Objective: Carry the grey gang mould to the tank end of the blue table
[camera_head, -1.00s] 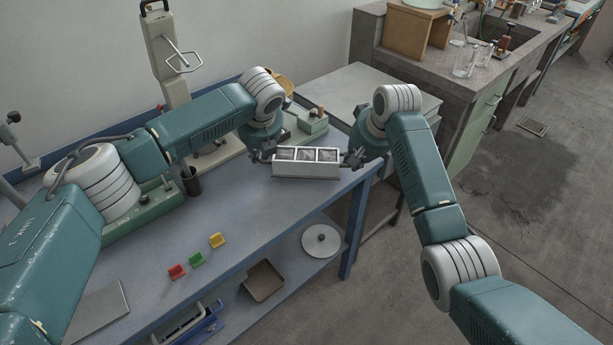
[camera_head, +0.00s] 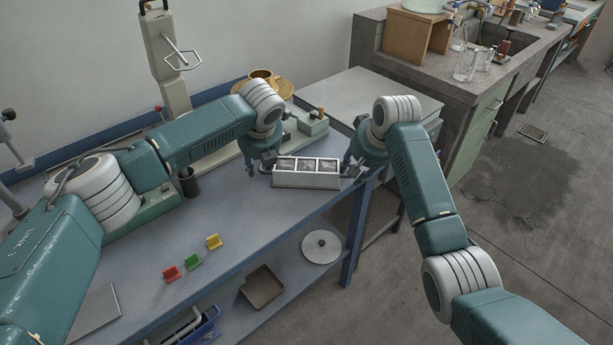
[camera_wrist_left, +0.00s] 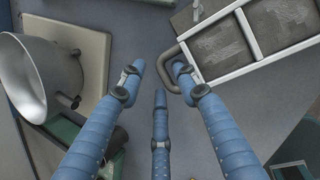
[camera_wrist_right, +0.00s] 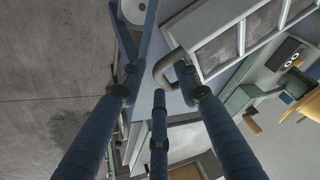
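The grey gang mould (camera_head: 306,180), a long box with three compartments and a loop handle at each end, is at the right end of the blue table (camera_head: 255,215). I cannot tell whether its base touches the top. My left gripper (camera_head: 262,170) is at its left handle. In the left wrist view the fingers (camera_wrist_left: 159,70) are spread, the right one overlapping the handle of the mould (camera_wrist_left: 255,35). My right gripper (camera_head: 350,172) is at the right handle. In the right wrist view its fingers (camera_wrist_right: 150,75) are spread, one overlapping the handle of the mould (camera_wrist_right: 225,45).
Red (camera_head: 171,274), green (camera_head: 193,261) and yellow (camera_head: 213,241) blocks lie near the front edge. A dark cup (camera_head: 189,182) and a pale balance-like device (camera_head: 311,122) stand behind. A brass bowl (camera_head: 262,80) is at the back. The middle of the tabletop is clear.

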